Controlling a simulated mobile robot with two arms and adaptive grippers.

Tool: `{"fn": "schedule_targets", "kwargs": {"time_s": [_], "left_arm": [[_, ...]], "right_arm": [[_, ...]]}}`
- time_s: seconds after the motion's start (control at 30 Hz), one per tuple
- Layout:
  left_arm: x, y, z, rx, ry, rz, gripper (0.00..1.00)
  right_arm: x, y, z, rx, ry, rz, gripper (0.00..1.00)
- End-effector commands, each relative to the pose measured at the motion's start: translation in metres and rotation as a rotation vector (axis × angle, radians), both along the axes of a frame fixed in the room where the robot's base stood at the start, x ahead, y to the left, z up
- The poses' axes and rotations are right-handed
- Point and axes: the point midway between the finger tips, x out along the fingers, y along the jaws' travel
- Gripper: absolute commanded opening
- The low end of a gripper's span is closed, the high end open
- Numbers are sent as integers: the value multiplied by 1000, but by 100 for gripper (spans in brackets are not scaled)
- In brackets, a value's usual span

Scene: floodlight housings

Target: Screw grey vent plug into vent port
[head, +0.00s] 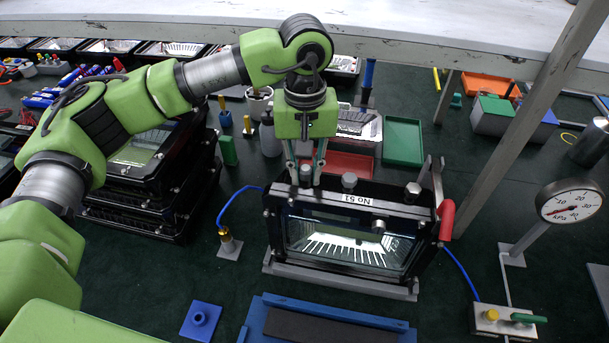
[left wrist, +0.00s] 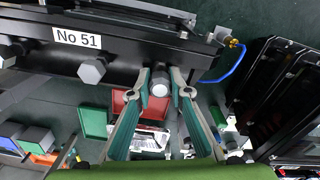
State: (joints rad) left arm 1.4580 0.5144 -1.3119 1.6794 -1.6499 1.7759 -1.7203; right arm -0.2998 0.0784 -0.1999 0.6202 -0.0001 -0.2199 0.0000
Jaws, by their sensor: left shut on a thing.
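The black floodlight housing (head: 345,235), labelled No 51, stands in a grey holder on the bench, its glass front facing me. My left gripper (head: 306,178) points down over the left part of its top edge and is shut on the grey vent plug (head: 306,171). In the left wrist view, the round end of the plug (left wrist: 160,89) sits between the two fingertips (left wrist: 163,84), against the housing (left wrist: 120,62). The vent port is hidden under the plug and fingers; I cannot tell how deep the plug sits. My right gripper is not in view.
Two other grey fittings (head: 349,181) (head: 412,190) stand on the housing's top. A red handle (head: 446,219) is at its right. A pressure gauge (head: 570,203) and a slanting post (head: 520,110) stand further right. A blue hose (head: 233,204) runs left. Stacked housings (head: 150,190) are at left.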

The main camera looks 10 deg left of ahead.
Motion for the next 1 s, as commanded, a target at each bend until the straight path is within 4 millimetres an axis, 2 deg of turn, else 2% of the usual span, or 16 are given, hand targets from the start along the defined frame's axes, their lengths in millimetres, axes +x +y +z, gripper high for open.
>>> {"fn": "schedule_targets", "kwargs": {"time_s": [0.03, 0.57, 1.0], "left_arm": [[-3, 2, -8, 7, 11, -31, 0], [-3, 4, -9, 12, 15, -418, 0], [-3, 5, -9, 11, 17, -825, 0]], "right_arm": [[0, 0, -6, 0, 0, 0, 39], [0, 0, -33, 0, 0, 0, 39], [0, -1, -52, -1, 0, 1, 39]]}}
